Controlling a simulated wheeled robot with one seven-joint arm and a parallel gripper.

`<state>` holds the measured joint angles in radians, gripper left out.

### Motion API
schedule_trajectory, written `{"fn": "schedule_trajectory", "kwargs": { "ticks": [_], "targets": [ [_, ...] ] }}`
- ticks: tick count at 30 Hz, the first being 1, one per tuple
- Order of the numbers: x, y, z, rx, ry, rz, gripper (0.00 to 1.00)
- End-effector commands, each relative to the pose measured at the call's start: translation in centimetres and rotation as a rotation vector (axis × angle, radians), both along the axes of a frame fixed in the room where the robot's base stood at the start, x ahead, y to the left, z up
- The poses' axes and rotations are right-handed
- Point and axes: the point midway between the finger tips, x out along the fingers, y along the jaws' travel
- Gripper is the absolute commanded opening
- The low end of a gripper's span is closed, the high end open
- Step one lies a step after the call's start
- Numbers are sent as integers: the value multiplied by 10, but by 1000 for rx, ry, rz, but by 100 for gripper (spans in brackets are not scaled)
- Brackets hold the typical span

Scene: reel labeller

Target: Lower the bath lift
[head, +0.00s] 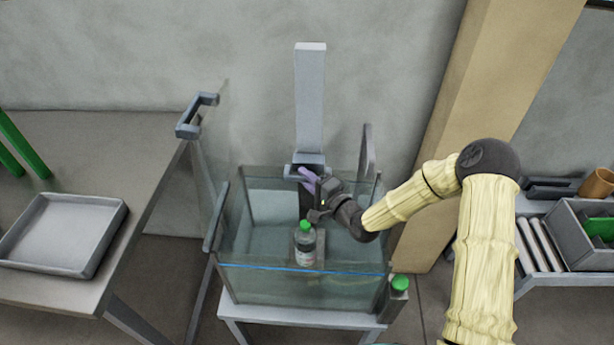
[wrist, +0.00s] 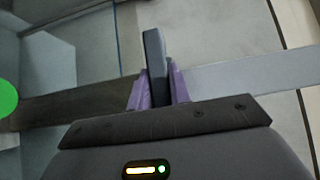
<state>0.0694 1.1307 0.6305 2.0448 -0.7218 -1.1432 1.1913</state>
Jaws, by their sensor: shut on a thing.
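The bath lift has a tall grey column (head: 310,95) behind a glass bath (head: 255,280). A dark rail of it runs down into the bath. My gripper (head: 308,180) has purple fingers and is at the column's lower end, above the bath's back part. In the wrist view my gripper (wrist: 157,88) is shut on a dark flat bar, the lift handle (wrist: 153,50). A bottle with a green cap (head: 305,245) stands upright at the lift's lower end, within the bath's outline. Its cap (wrist: 6,92) shows at the wrist view's left edge.
The bath stands on a light stand (head: 300,315). A glass door with a grey handle (head: 197,115) stands at its left. A table with a grey tray (head: 65,268) is at left. A shelf with a grey bin (head: 570,240) is at right.

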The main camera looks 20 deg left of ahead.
Motion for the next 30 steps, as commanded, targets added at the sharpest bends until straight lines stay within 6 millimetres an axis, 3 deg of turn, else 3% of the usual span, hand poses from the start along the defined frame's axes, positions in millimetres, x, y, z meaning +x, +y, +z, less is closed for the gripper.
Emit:
{"fn": "schedule_trajectory", "kwargs": {
  "ticks": [11, 12, 15, 25, 30],
  "targets": [
    [0, -1, -4, -3, 2, 0, 0],
    [0, -1, -4, -3, 2, 0, 26],
    [0, 0, -4, -3, 2, 0, 42],
    [0, 0, -1, -1, 1, 0, 42],
    [0, 0, 16, -1, -1, 0, 42]
  ]
}}
